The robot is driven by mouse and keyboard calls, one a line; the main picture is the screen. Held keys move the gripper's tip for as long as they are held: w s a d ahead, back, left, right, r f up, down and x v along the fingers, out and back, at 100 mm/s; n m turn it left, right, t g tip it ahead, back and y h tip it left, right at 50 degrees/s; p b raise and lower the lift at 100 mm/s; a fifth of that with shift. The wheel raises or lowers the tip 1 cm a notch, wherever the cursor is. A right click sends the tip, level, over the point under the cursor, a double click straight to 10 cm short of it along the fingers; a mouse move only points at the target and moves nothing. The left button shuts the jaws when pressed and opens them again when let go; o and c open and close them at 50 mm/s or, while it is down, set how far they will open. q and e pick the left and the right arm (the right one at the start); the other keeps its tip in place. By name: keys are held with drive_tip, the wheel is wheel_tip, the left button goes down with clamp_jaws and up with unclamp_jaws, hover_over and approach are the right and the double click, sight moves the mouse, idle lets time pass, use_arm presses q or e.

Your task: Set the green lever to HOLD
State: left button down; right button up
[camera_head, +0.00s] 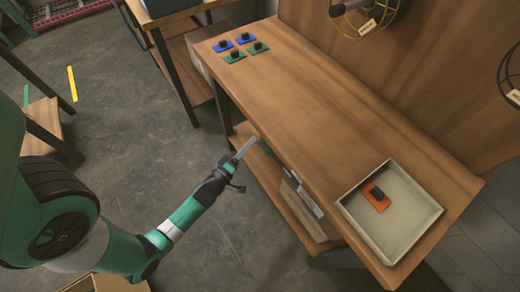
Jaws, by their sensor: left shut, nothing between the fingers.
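A small green piece (265,147) shows at the front edge of the wooden bench (330,110). It may be the green lever, but it is too small to tell its shape, its setting or any HOLD mark. My left gripper (247,146) is shut and empty, with its grey fingers pointing up and right toward the bench's front edge. Its tips are close beside the green piece; I cannot tell if they touch. My right gripper is not in view.
Blue plates (222,46) and green plates (234,57) with black knobs lie at the bench's far left end. A pale tray (429,212) at the near right holds an orange plate (380,203) with a black knob. The bench middle is clear.

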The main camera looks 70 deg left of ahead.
sight(264, 148)
use_arm(q)
drive_tip(key=w+d, duration=0.1)
drive_tip(key=w+d+f+b, duration=0.1)
drive_tip(key=w, duration=0.1)
drive_tip(key=shift+d+f, duration=0.15)
drive_tip(key=shift+f, duration=0.05)
drive_tip(key=shift+d+b, duration=0.1)
drive_tip(key=shift+b, duration=0.2)
